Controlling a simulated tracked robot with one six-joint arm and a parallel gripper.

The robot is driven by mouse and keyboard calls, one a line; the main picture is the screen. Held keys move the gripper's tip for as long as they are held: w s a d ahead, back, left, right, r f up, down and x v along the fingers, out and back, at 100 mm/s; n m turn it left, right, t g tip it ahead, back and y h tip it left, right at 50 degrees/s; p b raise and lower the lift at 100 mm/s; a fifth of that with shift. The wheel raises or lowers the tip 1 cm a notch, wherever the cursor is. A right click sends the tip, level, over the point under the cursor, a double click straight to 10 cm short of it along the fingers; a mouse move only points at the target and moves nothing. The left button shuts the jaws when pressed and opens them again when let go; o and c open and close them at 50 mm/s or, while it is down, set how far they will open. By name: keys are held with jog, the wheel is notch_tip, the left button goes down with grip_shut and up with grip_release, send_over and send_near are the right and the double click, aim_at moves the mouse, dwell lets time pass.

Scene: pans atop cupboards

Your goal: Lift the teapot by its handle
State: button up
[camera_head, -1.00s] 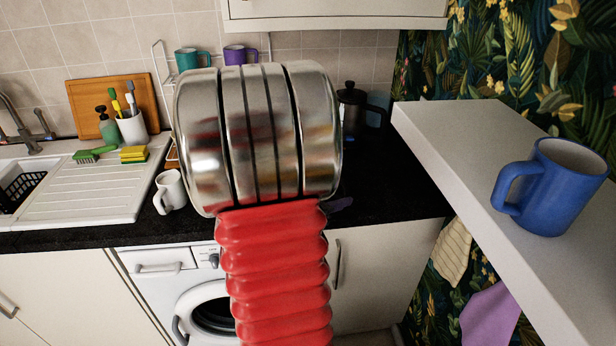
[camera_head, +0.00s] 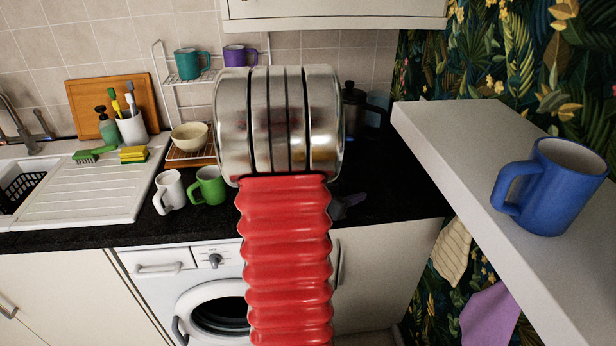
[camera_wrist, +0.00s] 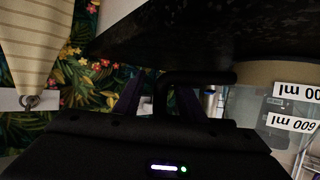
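The teapot (camera_head: 356,98) looks like a dark press pot with a black lid. It stands on the black worktop behind my arm in the head view, which hides its left side and lower part. In the wrist view its clear body with "600 ml" labels (camera_wrist: 292,122) is at the right, and its black handle (camera_wrist: 205,77) reaches left from it and bends down. My gripper (camera_wrist: 157,92) is open, with its dark purple fingers on either side of the bent handle part. I cannot tell whether they touch it. My arm mostly hides the gripper in the head view.
A white mug (camera_head: 170,190) and a green mug (camera_head: 208,186) stand on the worktop (camera_head: 390,190) left of my arm. A wire rack (camera_head: 168,105) holds more mugs and a bowl (camera_head: 189,136). A white shelf (camera_head: 470,165) with a blue mug (camera_head: 552,187) juts in at right.

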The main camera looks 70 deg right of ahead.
jog(key=shift+x, duration=0.85)
jog(key=shift+c, duration=0.2)
grip_shut()
jog(key=shift+r, duration=0.1)
